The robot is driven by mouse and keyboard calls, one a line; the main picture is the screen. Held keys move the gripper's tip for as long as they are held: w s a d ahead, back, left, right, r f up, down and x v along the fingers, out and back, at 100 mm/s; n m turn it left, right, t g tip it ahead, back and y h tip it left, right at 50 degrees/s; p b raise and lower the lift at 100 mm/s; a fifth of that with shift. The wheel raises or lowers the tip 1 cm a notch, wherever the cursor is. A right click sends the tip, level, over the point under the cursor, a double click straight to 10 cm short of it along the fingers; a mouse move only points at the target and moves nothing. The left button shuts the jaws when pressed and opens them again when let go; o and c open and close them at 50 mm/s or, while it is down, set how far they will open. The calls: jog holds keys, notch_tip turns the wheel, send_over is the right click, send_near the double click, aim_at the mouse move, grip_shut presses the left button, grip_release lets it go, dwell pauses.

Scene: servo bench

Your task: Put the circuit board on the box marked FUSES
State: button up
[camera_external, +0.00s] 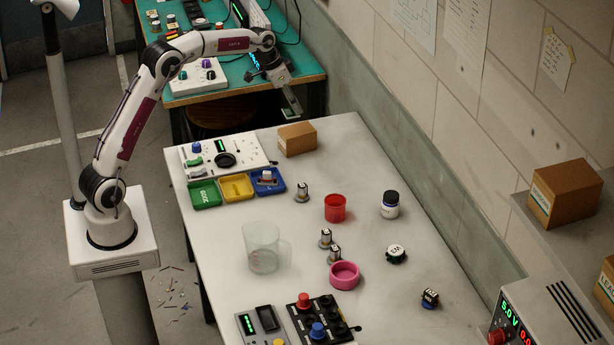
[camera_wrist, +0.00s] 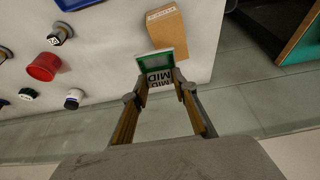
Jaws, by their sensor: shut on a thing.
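My gripper (camera_external: 290,108) is raised near the far end of the white table, past the small brown box. The board is small and pale in the outside view (camera_external: 291,99). The brown cardboard box (camera_external: 298,140) stands on the table at its far edge. In the wrist view the box (camera_wrist: 168,27) lies just beyond the board and bears a pale label, too small to read surely.
The white table (camera_external: 205,240) holds a control panel (camera_external: 220,154), coloured trays (camera_external: 237,187), a red cup (camera_external: 335,207), a clear jug (camera_external: 262,248) and a bottle (camera_external: 390,206). Another brown box (camera_external: 565,190) stands on the right shelf. A green bench (camera_external: 305,65) lies behind.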

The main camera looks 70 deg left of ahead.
aim_at(292, 111)
jog(key=shift+f, duration=2.35)
jog(key=shift+f, duration=1.85)
jog(key=shift+f, duration=0.15)
jog(key=o, duration=1.1)
jog(key=shift+c, duration=0.2)
jog(key=v, duration=1.1)
jog(key=shift+r, duration=0.35)
jog(key=shift+s+r, duration=0.15)
jog(key=shift+r, duration=0.15)
